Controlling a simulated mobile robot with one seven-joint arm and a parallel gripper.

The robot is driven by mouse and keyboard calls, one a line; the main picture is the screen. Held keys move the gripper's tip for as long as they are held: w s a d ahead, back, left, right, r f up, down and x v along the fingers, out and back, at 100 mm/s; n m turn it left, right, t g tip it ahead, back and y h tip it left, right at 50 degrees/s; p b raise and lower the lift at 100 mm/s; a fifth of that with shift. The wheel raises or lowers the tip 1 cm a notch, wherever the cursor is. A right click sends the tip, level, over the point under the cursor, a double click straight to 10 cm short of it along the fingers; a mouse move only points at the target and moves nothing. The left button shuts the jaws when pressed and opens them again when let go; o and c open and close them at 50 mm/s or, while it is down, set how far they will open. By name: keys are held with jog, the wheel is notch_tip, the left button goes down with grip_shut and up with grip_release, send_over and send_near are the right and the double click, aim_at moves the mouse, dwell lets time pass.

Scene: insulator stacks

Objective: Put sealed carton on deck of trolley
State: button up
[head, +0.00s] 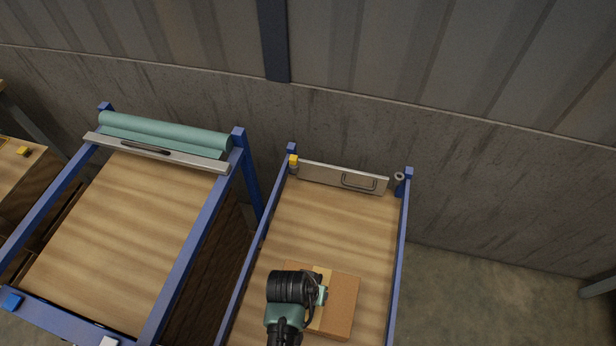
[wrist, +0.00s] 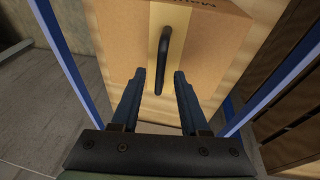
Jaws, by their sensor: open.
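The sealed carton (head: 342,308) is a brown box with a paler tape strip. It rests on the right-hand wooden deck (head: 325,225) with blue rails, which seems to be the trolley's. In the wrist view the carton (wrist: 215,55) has a black bar handle (wrist: 164,50) on its tape strip. My gripper (wrist: 160,75) is open, its two dark fingers on either side of the handle's lower end. I see no finger closed on it. In the head view my wrist covers the carton's left part and hides the fingertips.
A metal plate with a handle (head: 358,181) stands at the deck's far end, with a small yellow-topped item (head: 293,161) at its left corner. To the left is another blue-framed wooden top (head: 110,235) with a green roll (head: 165,134). A concrete wall stands behind.

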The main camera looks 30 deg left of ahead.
jog(key=v, duration=0.9)
jog(key=shift+p, duration=0.35)
jog(key=w+a+r+m+t+y, duration=0.15)
jog(key=w+r+t, duration=0.35)
jog(key=w+r, duration=0.9)
jog(key=w+d+r+t+y, duration=0.1)
jog(key=w+r+t, duration=0.15)
jog(key=r, duration=0.55)
jog(key=w+d+r+t, duration=0.2)
jog(key=r+t, duration=0.1)
jog(key=r, duration=0.5)
jog(key=w+d+r+t+y, duration=0.1)
jog(key=w+r+t, duration=0.15)
jog(key=r, duration=0.55)
jog(key=s+d+r+t+h, duration=0.1)
jog(key=s+d+r+t, duration=0.2)
jog(key=r, duration=0.8)
jog(key=s+d+r+m+t, duration=0.1)
jog(key=s+d+r+t, duration=0.2)
jog(key=r, duration=0.8)
jog(key=s+d+r+m+t+h, duration=0.1)
jog(key=s+d+r+t, duration=0.2)
jog(key=r, duration=0.8)
jog(key=s+t, duration=0.2)
jog(key=s, duration=0.1)
jog(key=shift+s+h, duration=0.3)
jog(key=shift+h, duration=0.05)
